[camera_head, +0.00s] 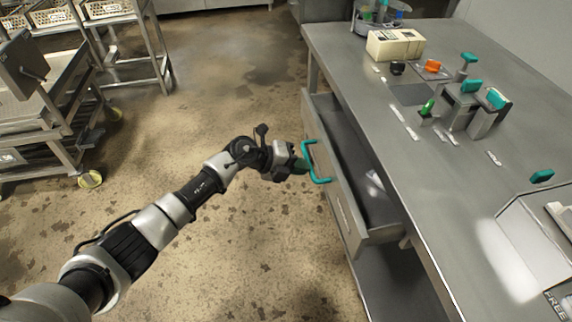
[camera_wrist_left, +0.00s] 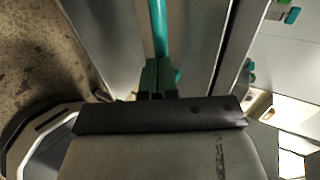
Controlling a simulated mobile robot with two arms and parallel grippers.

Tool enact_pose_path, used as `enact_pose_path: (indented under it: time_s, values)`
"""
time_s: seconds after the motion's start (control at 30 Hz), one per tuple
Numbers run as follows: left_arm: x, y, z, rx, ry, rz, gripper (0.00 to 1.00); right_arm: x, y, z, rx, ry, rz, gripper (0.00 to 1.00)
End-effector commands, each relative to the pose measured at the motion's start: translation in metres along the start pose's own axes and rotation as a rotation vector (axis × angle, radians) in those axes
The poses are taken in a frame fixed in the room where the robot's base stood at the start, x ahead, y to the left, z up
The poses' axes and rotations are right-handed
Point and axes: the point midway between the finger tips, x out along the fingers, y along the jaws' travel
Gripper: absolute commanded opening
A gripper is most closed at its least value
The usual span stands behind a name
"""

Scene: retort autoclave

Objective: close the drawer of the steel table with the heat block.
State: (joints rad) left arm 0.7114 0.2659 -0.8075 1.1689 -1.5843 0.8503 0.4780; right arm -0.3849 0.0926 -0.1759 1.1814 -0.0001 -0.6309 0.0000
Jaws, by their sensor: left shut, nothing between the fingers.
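The drawer (camera_head: 347,200) of the steel table (camera_head: 440,180) stands open, pulled out to the left from under the tabletop. Its inside shows as a dark grey tray. A teal bar handle (camera_head: 316,163) is on its front. My left gripper (camera_head: 304,165) is at the handle from the left, its fingers shut with nothing between them. In the left wrist view the fingertips (camera_wrist_left: 159,75) are at the teal handle (camera_wrist_left: 159,30); whether they touch it I cannot tell. The heat block is not clearly identifiable. My right gripper is out of view.
On the tabletop stand a cream box (camera_head: 395,45), an orange knob-like item (camera_head: 432,66), grey blocks with teal tops (camera_head: 461,104) and a light grey device (camera_head: 540,235). Steel trolleys (camera_head: 45,110) stand at the left. The floor between is clear.

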Motion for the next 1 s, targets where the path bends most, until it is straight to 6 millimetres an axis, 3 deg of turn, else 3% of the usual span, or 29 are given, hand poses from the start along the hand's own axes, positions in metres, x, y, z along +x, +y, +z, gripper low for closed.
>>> enact_pose_path:
  time_s: [0.2,0.43,0.7,1.0]
  values:
    - [0.046,-0.022,-0.001,0.002,0.002,-0.001,0.0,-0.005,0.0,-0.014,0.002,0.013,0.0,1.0]
    - [0.079,-0.039,-0.001,0.001,0.001,0.0,0.0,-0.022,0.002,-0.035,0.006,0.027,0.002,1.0]
    - [0.094,-0.048,-0.001,0.0,-0.001,0.001,0.0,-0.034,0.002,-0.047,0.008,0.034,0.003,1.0]
    - [0.096,-0.051,-0.002,0.0,0.0,-0.002,0.0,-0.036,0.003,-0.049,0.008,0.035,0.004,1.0]
